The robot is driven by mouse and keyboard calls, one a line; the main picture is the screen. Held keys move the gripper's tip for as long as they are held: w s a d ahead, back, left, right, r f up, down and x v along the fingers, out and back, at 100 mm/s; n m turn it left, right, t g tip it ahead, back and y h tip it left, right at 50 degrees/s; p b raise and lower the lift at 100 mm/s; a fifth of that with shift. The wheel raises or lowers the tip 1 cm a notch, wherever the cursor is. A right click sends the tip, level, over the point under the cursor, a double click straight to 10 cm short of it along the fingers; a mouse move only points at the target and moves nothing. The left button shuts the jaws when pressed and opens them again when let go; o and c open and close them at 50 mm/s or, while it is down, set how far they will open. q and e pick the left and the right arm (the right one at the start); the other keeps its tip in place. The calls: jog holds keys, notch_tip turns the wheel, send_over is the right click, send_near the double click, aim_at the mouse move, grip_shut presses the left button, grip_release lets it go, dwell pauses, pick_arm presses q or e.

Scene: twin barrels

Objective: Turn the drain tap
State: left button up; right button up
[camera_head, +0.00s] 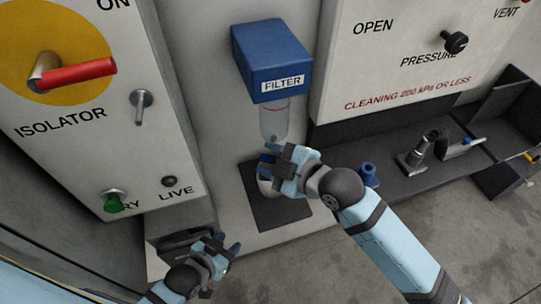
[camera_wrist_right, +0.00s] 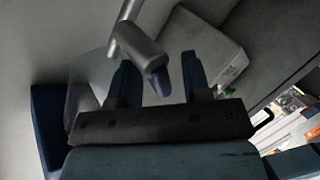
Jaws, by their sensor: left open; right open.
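The filter (camera_head: 272,55) is a blue block on the wall with a clear bowl (camera_head: 274,120) under it. In the right wrist view the bowl shows as a translucent shape (camera_wrist_right: 88,75) at the left. A grey drain tap lever with a dark blue tip (camera_wrist_right: 140,47) hangs there, its tip between the two fingers of my right gripper (camera_wrist_right: 160,78). The fingers are open; I cannot tell whether either touches it. In the head view my right gripper (camera_head: 281,163) is just below the bowl and hides the tap. My left gripper (camera_head: 222,244) is open and empty at lower left.
A pale rounded object (camera_head: 265,187) stands partly hidden on a dark mat (camera_head: 283,214) below the filter. The isolator panel (camera_head: 85,150) with its red handle (camera_head: 78,73) is left. The pressure panel (camera_head: 400,50) is right, above a dark tray (camera_head: 390,190) with metal fittings.

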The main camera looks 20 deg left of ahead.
jog(key=shift+a, duration=0.1)
grip_shut()
jog(key=shift+w+f+m+y+b, duration=0.1)
jog(key=shift+m+y+b, duration=0.4)
jog(key=shift+b, duration=0.3)
jog(key=shift+d+m+y+b, duration=0.2)
jog(key=shift+m+y+b, duration=0.1)
jog(key=shift+r, duration=0.35)
grip_release()
jog(key=shift+r, duration=0.1)
